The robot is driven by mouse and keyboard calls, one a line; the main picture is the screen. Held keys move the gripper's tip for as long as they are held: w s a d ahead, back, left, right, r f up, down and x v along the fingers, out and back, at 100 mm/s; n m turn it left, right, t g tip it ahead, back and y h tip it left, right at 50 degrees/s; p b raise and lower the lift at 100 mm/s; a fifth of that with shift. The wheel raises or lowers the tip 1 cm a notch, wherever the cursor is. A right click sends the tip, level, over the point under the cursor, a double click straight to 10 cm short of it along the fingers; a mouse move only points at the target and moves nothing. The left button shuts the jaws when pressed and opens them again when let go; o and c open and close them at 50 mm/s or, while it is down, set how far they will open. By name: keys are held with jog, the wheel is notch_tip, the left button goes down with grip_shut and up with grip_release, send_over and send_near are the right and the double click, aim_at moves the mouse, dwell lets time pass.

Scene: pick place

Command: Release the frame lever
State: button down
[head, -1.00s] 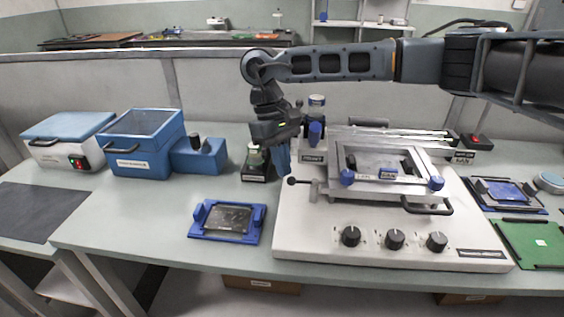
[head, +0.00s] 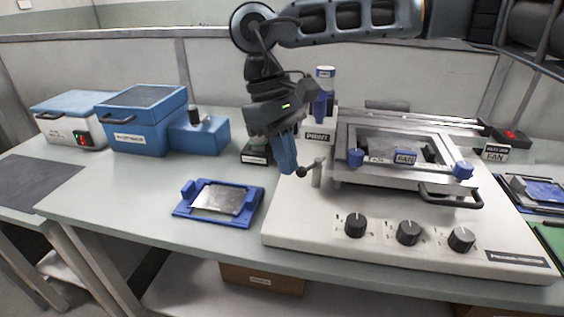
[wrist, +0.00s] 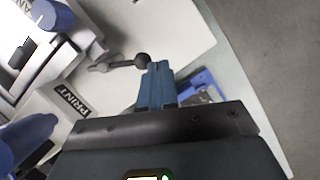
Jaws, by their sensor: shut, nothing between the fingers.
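The frame lever (head: 303,171) is a short dark rod with a black ball knob, on a pale post at the left side of the printing machine (head: 375,255). It also shows in the wrist view (wrist: 125,62), with its ball beside my blue fingertips. My gripper (head: 288,168) is shut and empty, pointing down just left of the lever's ball. I cannot tell whether the fingers touch the ball. The metal frame (head: 400,180) lies flat on the machine, with blue knobs and a black front handle.
Blue boxes (head: 140,130) stand at the back left. Three black dials (head: 408,233) line the machine's front.

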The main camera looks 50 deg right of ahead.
jog(key=shift+s+a+f+n+b, duration=0.15)
jog(key=shift+s+n+b, duration=0.15)
jog(key=shift+s+b, duration=0.5)
jog(key=shift+s, duration=0.3)
dwell(0.8)
jog(key=shift+w+d+r+b, duration=0.15)
jog(key=shift+d+b, duration=0.25)
jog(key=shift+d, duration=0.5)
jog(key=a+v, duration=0.1)
jog(key=v, duration=0.6)
jog(key=shift+a+r, duration=0.15)
jog(key=shift+r, duration=0.25)
jog(key=shift+w+a+r+p, duration=0.1)
jog(key=shift+w+p, duration=0.05)
jog(key=shift+p, duration=0.2)
